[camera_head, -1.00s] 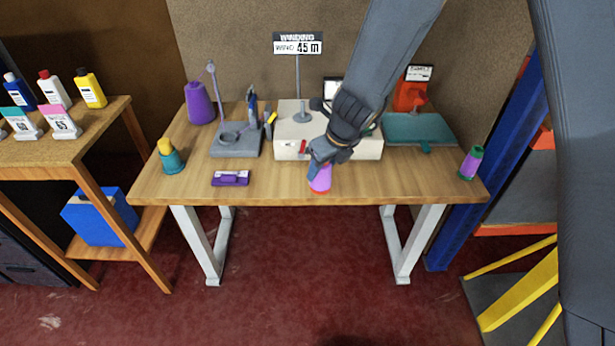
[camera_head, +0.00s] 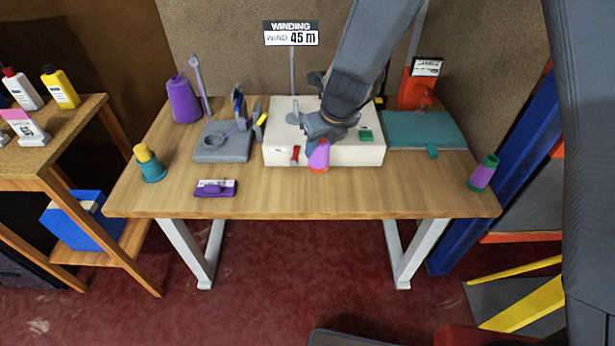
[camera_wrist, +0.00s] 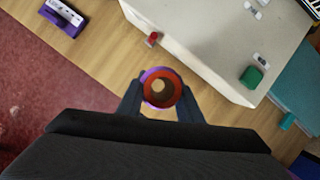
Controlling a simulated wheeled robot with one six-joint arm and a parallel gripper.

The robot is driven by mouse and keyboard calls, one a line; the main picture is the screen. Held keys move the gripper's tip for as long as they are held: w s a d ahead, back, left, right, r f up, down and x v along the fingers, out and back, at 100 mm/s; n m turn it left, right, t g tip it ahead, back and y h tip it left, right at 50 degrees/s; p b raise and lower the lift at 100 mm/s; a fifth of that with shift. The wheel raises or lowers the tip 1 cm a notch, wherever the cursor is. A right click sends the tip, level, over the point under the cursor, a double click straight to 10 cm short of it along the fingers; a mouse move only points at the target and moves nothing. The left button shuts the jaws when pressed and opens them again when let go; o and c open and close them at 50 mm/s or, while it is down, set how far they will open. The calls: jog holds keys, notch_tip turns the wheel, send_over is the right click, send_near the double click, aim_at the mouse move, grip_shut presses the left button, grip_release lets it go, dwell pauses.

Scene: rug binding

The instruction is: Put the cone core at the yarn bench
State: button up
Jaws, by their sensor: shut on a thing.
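The cone core (camera_head: 318,156) is a small purple cone with an orange end, in front of the white box on the yarn bench (camera_head: 330,203). My gripper (camera_head: 319,139) is shut on it. In the wrist view my gripper (camera_wrist: 160,98) has one finger on each side of the core (camera_wrist: 148,76), whose hollow orange end faces the camera. I cannot tell whether the core touches the bench top or hangs just above it.
A white box (camera_head: 370,150) stands behind the core. A purple holder (camera_head: 215,188), a yellow-teal cone (camera_head: 150,164), a grey stand (camera_head: 222,147) and a purple yarn cone (camera_head: 184,100) are left. A teal mat (camera_head: 425,130) and a green-purple cone (camera_head: 484,173) are right. The front middle is clear.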

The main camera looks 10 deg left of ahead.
jog(key=shift+s+a+f+b, duration=0.1)
jog(key=shift+a+f+b, duration=0.1)
jog(key=shift+f+b, duration=1.95)
jog(key=shift+s+a+f+b, duration=0.15)
jog(key=shift+f+b, duration=1.5)
jog(key=shift+f, duration=0.9)
jog(key=shift+f, duration=0.2)
jog(key=o, duration=1.1)
jog(key=shift+o, duration=0.2)
jog(key=shift+r, duration=0.1)
jog(key=p+v, duration=0.7)
jog(key=v, duration=0.5)
jog(key=shift+w+d+r, duration=0.1)
